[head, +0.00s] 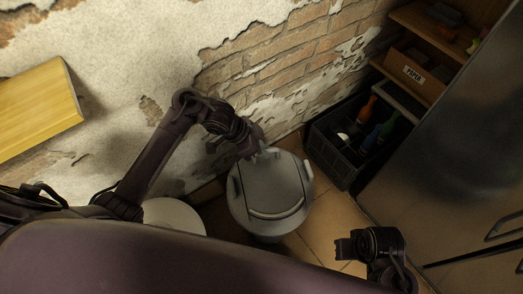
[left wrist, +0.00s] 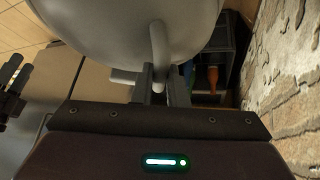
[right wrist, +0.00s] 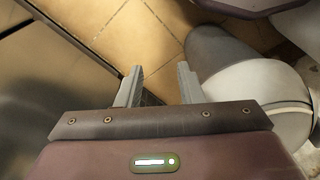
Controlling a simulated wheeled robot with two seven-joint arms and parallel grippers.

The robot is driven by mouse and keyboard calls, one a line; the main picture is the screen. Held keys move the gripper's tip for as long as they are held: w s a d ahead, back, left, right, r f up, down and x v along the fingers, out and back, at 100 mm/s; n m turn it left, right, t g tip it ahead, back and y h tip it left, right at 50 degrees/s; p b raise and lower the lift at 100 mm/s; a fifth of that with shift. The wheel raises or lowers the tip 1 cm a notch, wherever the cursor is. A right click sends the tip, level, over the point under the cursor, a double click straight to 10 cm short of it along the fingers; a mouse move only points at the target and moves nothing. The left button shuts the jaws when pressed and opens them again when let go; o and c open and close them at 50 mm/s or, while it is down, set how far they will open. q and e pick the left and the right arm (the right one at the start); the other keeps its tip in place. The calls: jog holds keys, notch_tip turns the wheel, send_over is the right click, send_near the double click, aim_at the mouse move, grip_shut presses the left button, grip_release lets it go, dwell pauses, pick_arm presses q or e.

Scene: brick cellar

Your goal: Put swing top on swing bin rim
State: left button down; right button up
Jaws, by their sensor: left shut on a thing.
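The grey round swing top (head: 270,182), with a curved handle on its flap, is over the grey swing bin (head: 262,238) on the tiled floor. My left gripper (head: 262,153) is shut on a small upright lug at its far edge; the lug (left wrist: 158,45) shows between the fingers in the left wrist view. In the right wrist view the swing top (right wrist: 262,85) overlaps the upper end of the bin body (right wrist: 215,48). The rim is hidden, so I cannot tell whether they touch. My right gripper (right wrist: 158,85) is open and empty, apart from the bin.
A black crate (head: 338,165) with several bottles stands behind and right of the bin, below wooden shelves (head: 430,28). A dark metal cabinet (head: 455,130) fills the right. A pale round object (head: 172,215) is left of the bin. A brick wall is close behind.

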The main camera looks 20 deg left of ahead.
pick_arm(q)
jog(key=c, duration=1.4)
grip_release()
jog(key=shift+c, duration=0.2)
pick_arm(e)
jog(key=shift+r, duration=0.2)
